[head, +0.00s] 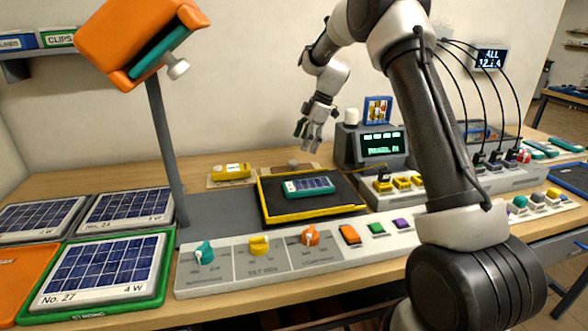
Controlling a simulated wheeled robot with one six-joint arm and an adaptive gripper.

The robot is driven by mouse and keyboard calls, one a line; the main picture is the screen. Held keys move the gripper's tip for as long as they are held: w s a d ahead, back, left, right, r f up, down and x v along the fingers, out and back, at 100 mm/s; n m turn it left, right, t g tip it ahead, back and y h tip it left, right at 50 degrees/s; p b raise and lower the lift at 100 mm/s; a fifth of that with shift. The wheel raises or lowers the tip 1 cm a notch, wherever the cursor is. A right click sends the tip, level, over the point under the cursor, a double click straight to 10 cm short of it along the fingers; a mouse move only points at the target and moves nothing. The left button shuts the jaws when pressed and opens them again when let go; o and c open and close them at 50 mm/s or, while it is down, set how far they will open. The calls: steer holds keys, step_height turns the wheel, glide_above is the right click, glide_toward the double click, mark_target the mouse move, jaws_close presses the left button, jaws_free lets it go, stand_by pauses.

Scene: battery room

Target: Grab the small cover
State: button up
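I cannot tell for certain which thing is the small cover. A small grey-brown piece (293,163) lies on a flat brown pad behind the yellow-rimmed black tray (272,207), and it may be the cover. My gripper (309,141) hangs above and slightly to the right of that piece, pointing down. Its fingers look apart, with nothing visible between them. A teal-cased module with dark blue cells (308,186) lies in the tray.
An orange lamp head (140,40) on a dark post stands at left. Solar panels (100,273) lie below it. A control strip with knobs (258,245) runs along the front. A grey unit with a green display (381,142) stands right of my gripper.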

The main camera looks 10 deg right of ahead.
mark_target(295, 164)
steer(key=shift+n, duration=0.3)
steer(key=x, duration=0.2)
steer(key=w+x, duration=0.1)
steer(key=x, duration=0.1)
steer(key=shift+d+f, duration=0.1)
steer(key=x, duration=0.5)
steer(key=shift+s+d+f, duration=0.1)
steer(key=shift+s, duration=0.05)
steer(key=c, duration=1.2)
